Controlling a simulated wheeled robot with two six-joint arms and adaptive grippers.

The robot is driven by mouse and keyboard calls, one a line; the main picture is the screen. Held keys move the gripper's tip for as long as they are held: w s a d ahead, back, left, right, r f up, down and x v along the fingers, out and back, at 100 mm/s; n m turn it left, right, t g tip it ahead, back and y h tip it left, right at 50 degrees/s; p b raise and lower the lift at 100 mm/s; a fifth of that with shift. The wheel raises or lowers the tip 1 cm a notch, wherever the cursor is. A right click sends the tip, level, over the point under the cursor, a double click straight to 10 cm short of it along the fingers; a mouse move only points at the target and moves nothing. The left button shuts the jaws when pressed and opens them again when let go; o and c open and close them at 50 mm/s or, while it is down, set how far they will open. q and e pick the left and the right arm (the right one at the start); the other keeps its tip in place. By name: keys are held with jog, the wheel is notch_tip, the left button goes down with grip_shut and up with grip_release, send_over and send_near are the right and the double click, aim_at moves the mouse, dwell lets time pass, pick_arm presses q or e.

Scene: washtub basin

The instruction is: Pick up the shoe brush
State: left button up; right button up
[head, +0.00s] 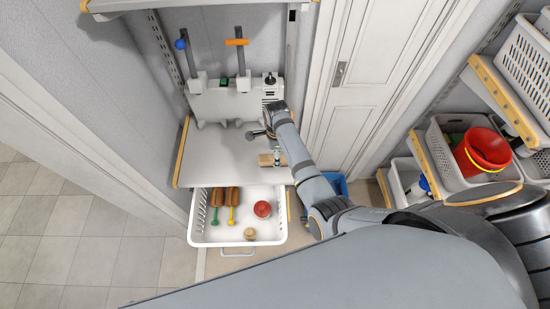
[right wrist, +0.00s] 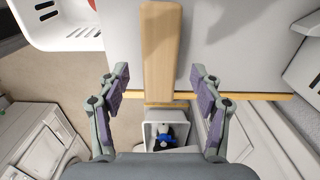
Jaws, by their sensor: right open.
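A pale wooden block (head: 265,160), which looks like the back of the shoe brush, lies near the front right edge of the grey shelf (head: 225,158). Its bristles cannot be seen. In the right wrist view the long wooden back (right wrist: 161,50) runs up the middle, its near end at the shelf's wooden edge. My right gripper (head: 277,156) is at the block in the head view. In the wrist view its open, purple-padded fingers (right wrist: 160,90) stand apart on either side, with visible gaps to the wood. My left gripper is not in view.
A white basket (head: 193,222) below the shelf holds two brown brushes (head: 225,197), a red item (head: 262,209) and a small round wooden item (head: 249,233). A white machine (head: 222,100) stands behind the block. A red bucket (head: 483,152) sits in a crate at right.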

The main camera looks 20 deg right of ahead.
jog(key=shift+f, duration=1.2)
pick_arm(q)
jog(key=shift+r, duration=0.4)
pick_arm(e)
jog(key=c, duration=1.3)
jog(key=shift+r, duration=0.15)
